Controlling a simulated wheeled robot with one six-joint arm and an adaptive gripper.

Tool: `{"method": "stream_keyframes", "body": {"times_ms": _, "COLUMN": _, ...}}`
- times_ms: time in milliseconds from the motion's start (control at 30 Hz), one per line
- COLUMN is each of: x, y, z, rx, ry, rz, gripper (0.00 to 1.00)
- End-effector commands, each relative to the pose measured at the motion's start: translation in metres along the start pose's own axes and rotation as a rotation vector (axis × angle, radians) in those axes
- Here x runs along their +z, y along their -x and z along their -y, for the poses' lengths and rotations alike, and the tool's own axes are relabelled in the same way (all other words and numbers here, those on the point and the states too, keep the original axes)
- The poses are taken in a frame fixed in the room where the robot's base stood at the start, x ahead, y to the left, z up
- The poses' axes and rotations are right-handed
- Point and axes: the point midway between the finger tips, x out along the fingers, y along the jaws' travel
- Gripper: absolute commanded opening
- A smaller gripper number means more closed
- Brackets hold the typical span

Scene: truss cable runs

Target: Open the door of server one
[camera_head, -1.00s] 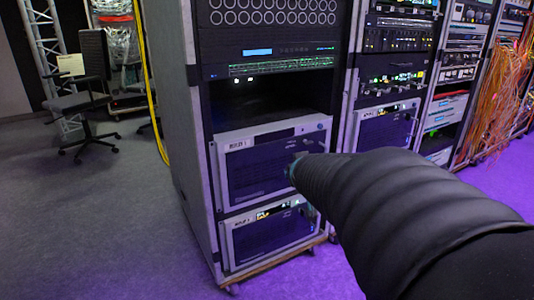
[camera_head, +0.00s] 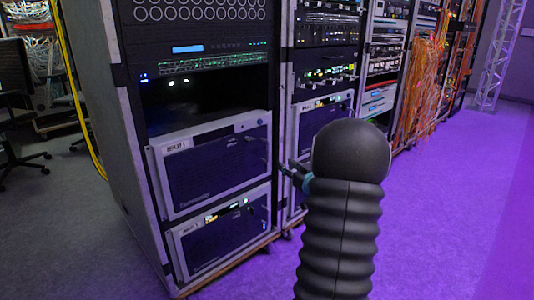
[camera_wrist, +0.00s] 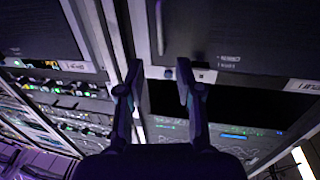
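Server one (camera_head: 212,165) is the upper dark-fronted unit with a silver frame, its label at upper left. Its door looks closed. My gripper (camera_head: 294,174) is just right of its front edge, largely hidden behind my arm in the head view. In the wrist view the scene looks upside down. There server one's dark door (camera_wrist: 250,38) fills the upper right, with a slim silver handle (camera_wrist: 159,28) near its edge. My gripper (camera_wrist: 158,66) has its two fingers apart with nothing between them, pointing towards the handle, without visible contact.
A second similar server (camera_head: 220,232) sits directly below server one. An open dark rack bay (camera_head: 205,102) lies above it. A neighbouring rack (camera_head: 325,105) stands close on the right. Purple-lit floor (camera_head: 455,200) is clear at right. A yellow cable (camera_head: 78,100) hangs at left.

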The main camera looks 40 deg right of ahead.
Motion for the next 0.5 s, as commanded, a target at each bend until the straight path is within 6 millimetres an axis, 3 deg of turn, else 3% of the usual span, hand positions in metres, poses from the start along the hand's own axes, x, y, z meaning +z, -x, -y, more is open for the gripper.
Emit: {"method": "stream_keyframes", "body": {"times_ms": 500, "x": 0.0, "y": -0.093, "z": 0.001, "rx": -0.001, "ry": 0.001, "rz": 0.0, "gripper": 0.35}}
